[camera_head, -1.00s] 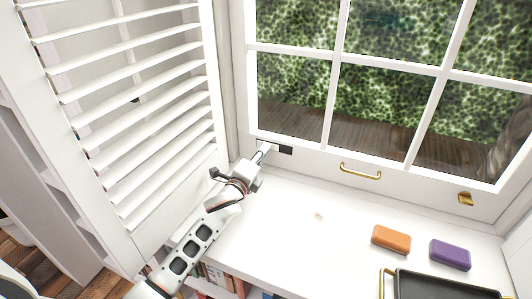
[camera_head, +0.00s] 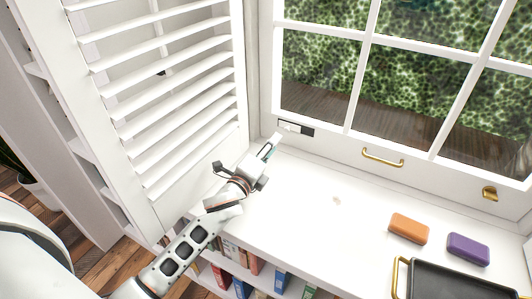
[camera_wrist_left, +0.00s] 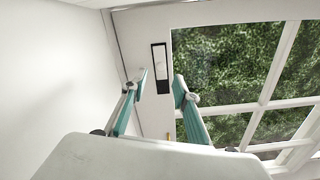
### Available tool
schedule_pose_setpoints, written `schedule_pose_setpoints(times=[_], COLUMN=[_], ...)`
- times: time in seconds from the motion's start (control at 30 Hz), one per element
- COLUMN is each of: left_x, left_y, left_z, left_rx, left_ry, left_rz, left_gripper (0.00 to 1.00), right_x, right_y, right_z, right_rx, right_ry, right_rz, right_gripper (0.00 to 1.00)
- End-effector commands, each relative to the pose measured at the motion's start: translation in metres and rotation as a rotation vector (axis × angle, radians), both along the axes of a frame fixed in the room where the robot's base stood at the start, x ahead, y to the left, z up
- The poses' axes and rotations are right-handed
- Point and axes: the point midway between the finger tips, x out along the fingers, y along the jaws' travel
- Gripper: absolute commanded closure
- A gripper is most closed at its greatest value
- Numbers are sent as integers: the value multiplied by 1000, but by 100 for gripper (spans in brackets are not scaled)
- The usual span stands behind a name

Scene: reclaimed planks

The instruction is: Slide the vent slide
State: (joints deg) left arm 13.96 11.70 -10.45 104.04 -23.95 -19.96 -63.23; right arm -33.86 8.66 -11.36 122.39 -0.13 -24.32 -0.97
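The vent slide (camera_head: 291,126) is a small white plate in a dark slot (camera_head: 307,131) low on the window frame. The white plate covers the slot's left part, and the right end shows black. In the left wrist view the vent slide (camera_wrist_left: 158,56) appears upright, white above and black below. My left gripper (camera_head: 273,144) is just in front of and below the vent, apart from it. In the left wrist view its two teal fingers (camera_wrist_left: 161,84) are spread with nothing between them. My right gripper is not in view.
A brass handle (camera_head: 382,157) and a brass latch (camera_head: 490,193) are on the window frame. An orange block (camera_head: 409,228), a purple block (camera_head: 468,249) and a dark tray (camera_head: 455,281) rest on the white sill. A louvred shutter (camera_head: 180,100) stands open at left.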

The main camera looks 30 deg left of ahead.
Motion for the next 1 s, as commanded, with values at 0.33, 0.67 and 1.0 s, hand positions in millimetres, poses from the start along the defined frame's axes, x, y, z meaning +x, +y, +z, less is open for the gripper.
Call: schedule_pose_setpoints(times=[0.33,0.67,1.0], left_x=[-39,-40,-38], left_y=[2,2,2], left_z=[0,0,24], left_rx=[1,1,0], left_ry=[0,0,-26], left_rz=[1,1,1], left_gripper=[70,70,70], right_x=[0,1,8], right_y=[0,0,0], right_z=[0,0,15], right_rx=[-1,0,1], right_ry=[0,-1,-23], right_rz=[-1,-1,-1], right_gripper=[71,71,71])
